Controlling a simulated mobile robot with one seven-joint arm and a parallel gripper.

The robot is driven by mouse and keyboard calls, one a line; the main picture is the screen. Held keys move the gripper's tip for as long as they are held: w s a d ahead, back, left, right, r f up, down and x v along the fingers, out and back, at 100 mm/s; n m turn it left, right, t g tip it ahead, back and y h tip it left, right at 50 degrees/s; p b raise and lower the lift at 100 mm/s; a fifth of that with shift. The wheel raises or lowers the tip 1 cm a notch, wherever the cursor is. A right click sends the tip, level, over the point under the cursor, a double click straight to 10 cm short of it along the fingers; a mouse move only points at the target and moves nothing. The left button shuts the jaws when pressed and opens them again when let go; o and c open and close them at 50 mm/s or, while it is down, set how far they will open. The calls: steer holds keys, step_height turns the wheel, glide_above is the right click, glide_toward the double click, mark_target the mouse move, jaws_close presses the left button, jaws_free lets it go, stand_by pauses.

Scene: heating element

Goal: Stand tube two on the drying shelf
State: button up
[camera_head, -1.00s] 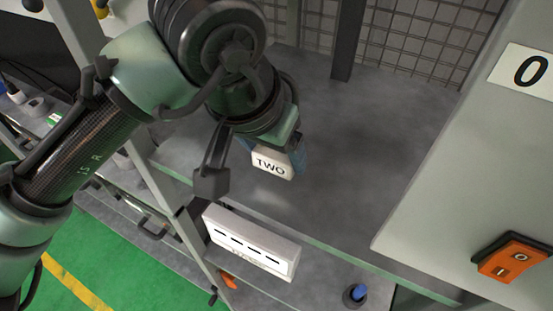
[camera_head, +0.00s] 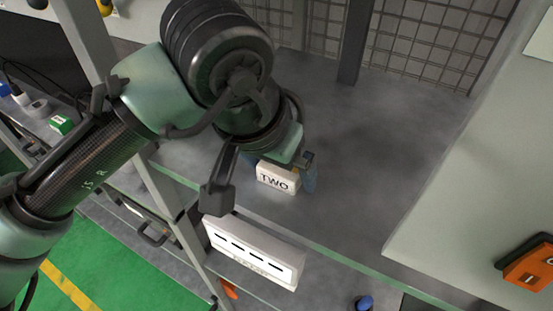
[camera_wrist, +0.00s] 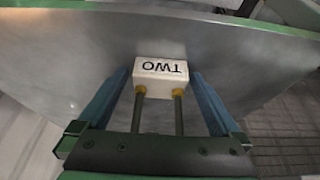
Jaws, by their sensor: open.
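Tube two shows as a white block lettered "TWO" (camera_head: 278,178) at the grey drying shelf (camera_head: 350,200). In the wrist view the block (camera_wrist: 161,70) has two dark rods with brass-coloured collars running back toward my gripper's palm. My gripper (camera_wrist: 161,76) is open, with one blue finger on each side of the block and a narrow gap at both sides. In the head view my gripper (camera_head: 281,172) reaches down over the shelf near its front edge. My wrist hides the rods there, and the block's contact with the shelf is hard to see.
A white slotted box (camera_head: 253,250) sits below the shelf's front edge. A blue knob (camera_head: 364,303) is to its right. A pale cabinet with an orange switch (camera_head: 530,268) stands at the right. Wire mesh (camera_head: 430,45) and a dark post (camera_head: 356,45) are behind. The shelf's middle is clear.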

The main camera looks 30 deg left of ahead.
steer(key=shift+r, duration=0.3)
steer(key=shift+s+r, duration=0.15)
steer(key=shift+r, duration=0.05)
steer(key=b+v, duration=0.3)
steer(key=v, duration=0.8)
steer(key=shift+r+b, duration=0.15)
steer(key=shift+b, duration=0.2)
steer(key=shift+s, duration=0.1)
